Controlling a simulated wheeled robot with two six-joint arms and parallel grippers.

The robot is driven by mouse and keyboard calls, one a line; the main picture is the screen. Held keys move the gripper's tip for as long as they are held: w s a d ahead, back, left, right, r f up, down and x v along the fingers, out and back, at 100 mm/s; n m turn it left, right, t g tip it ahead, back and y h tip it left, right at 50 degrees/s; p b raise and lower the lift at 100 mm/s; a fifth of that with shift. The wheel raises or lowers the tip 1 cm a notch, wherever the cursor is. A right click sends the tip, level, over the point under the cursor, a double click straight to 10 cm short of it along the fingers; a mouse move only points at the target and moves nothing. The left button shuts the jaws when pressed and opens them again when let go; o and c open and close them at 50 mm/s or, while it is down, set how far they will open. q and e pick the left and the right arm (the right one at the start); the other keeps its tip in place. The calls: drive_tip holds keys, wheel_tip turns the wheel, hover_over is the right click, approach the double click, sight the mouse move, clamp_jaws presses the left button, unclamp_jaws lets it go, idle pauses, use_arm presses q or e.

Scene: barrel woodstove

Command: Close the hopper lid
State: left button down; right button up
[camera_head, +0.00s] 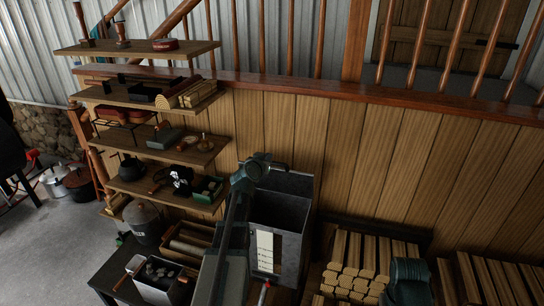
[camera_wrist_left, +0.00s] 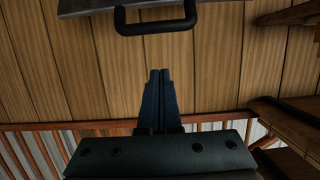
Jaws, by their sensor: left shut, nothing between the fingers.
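The hopper (camera_head: 292,240) is a grey metal box against the plank wall, with a pale paper label on its front. Its lid (camera_head: 297,184) appears to stand raised at the back, leaving the top open. In the left wrist view, the grey lid edge (camera_wrist_left: 225,8) with a black U-shaped handle (camera_wrist_left: 155,28) is at the top. My left gripper (camera_head: 280,166) is in front of the raised lid and hides part of it. In the left wrist view, its fingers (camera_wrist_left: 160,72) are together and empty, pointing toward the handle with a visible gap.
Wooden shelves (camera_head: 150,140) with tools and pots stand left of the hopper. A dark bin (camera_head: 155,290) and a wooden crate (camera_head: 190,240) sit below them. Stacked split wood (camera_head: 365,260) lies to the right. A wooden rail (camera_head: 300,84) runs above the plank wall.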

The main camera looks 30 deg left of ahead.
use_arm(q)
drive_tip(key=b+x, duration=0.2)
drive_tip(key=x, duration=0.7)
drive_tip(key=shift+w+f+b, duration=0.2)
drive_tip(key=shift+w+b, duration=0.05)
drive_tip(key=shift+b, duration=0.05)
drive_tip(key=shift+s+d+f+b, duration=0.15)
drive_tip(key=shift+s+f+b, duration=0.4)
drive_tip(key=shift+s+d+f+b, duration=0.15)
drive_tip(key=shift+s+f+b, duration=0.4)
drive_tip(key=shift+f, duration=0.05)
drive_tip(key=shift+s+d, duration=0.1)
drive_tip(key=shift+s, duration=0.25)
drive_tip(key=shift+w, duration=0.1)
